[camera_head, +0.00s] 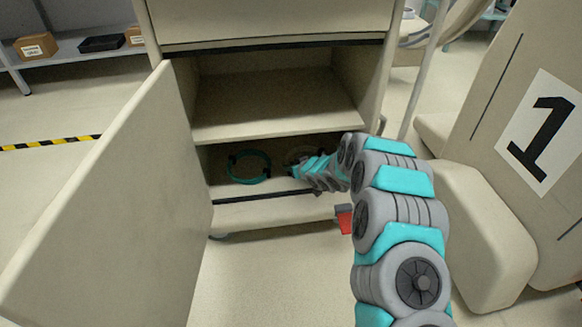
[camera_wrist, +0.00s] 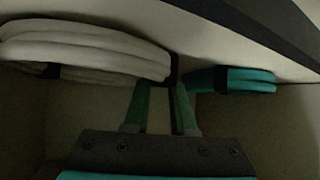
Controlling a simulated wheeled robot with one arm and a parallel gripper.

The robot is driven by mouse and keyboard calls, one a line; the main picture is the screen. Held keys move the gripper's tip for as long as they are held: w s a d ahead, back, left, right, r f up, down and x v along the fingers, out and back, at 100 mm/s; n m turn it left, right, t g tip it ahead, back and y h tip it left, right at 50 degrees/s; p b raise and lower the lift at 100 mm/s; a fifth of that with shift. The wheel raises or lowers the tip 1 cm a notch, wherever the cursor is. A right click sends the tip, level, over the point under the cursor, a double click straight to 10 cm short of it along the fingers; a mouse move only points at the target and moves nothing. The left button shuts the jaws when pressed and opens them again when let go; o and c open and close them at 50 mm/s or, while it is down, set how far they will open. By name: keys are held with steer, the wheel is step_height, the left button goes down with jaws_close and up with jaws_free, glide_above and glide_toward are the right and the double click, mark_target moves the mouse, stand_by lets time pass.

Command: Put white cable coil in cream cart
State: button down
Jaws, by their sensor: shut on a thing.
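The cream cart (camera_head: 270,214) stands in the middle of the head view with its door (camera_head: 110,195) swung open to the left. My gripper (camera_head: 297,168) reaches into its lower compartment. In the wrist view the white cable coil (camera_wrist: 85,48) lies to the left, with a dark tie at its right end. My gripper's green fingers (camera_wrist: 163,92) are shut on the coil at that tied end; the tips are partly hidden. In the head view the coil shows only dimly near the gripper, in shadow.
A teal coil (camera_head: 248,167) lies left of my gripper in the same compartment; it also shows in the wrist view (camera_wrist: 238,80). The upper compartment (camera_head: 270,100) looks empty. A cart marked 1 (camera_head: 535,120) stands close on the right.

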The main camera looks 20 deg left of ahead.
steer(key=c, duration=0.7)
jaws_free()
steer(key=shift+s+d+r, duration=0.15)
steer(key=shift+d+r, duration=0.1)
steer(key=p+v, duration=0.1)
steer(key=v, duration=1)
steer(key=shift+s+r, duration=0.1)
steer(key=shift+r, duration=0.05)
steer(key=shift+d, duration=0.15)
